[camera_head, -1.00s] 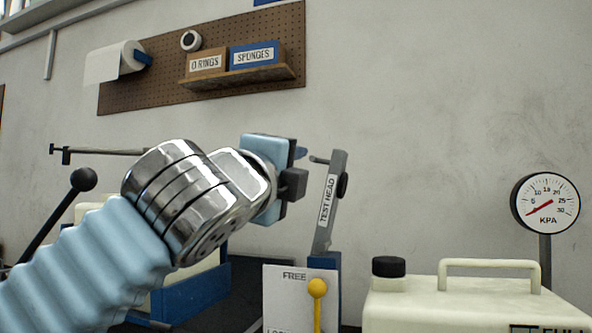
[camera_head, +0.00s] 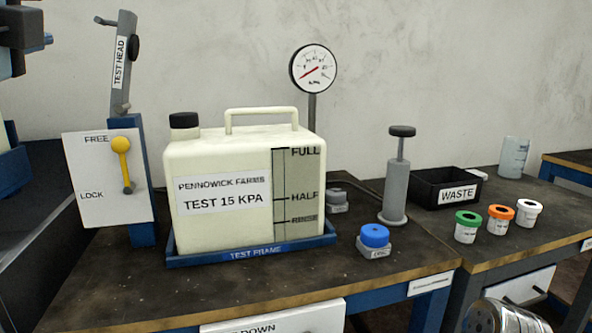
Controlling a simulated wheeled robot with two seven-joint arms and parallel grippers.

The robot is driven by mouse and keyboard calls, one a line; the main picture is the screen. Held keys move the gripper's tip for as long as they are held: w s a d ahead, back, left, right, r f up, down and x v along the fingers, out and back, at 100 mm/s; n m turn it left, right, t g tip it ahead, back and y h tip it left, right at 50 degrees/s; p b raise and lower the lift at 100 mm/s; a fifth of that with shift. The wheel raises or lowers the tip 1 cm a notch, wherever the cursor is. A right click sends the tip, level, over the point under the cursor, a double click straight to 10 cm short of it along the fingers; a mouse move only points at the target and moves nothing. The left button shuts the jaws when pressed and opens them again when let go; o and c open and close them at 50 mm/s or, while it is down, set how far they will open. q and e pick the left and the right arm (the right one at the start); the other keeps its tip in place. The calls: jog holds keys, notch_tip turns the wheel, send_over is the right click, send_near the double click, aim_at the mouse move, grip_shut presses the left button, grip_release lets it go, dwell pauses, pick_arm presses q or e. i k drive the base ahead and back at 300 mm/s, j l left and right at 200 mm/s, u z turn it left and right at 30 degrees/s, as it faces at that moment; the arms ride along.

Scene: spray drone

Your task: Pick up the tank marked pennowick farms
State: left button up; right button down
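The cream tank (camera_head: 225,225) is labelled PENNOWICK FARMS, TEST 15 KPA. It stands upright in the blue tray marked TEST FRAME (camera_head: 250,253), on the dark bench. It has a black cap (camera_head: 184,120) at its left and a cream handle (camera_head: 262,112) on top. My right gripper is not in view; a silver part of my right arm shows at the bottom right.
The test head post (camera_head: 123,65) and FREE/LOCK panel (camera_head: 90,185), with its yellow lever, stand left of the tank. A gauge (camera_head: 312,68) rises behind it. A blue-capped item (camera_head: 375,240), grey pump (camera_head: 397,185) and black WASTE bin (camera_head: 445,190) are to the right. The bench front is clear.

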aim_at(229, 187)
jog(key=k+l, duration=0.15)
jog(key=k, duration=0.25)
jog(key=k+l, duration=0.15)
jog(key=k, duration=0.2)
jog(key=k+l, duration=0.1)
jog(key=k, duration=0.3)
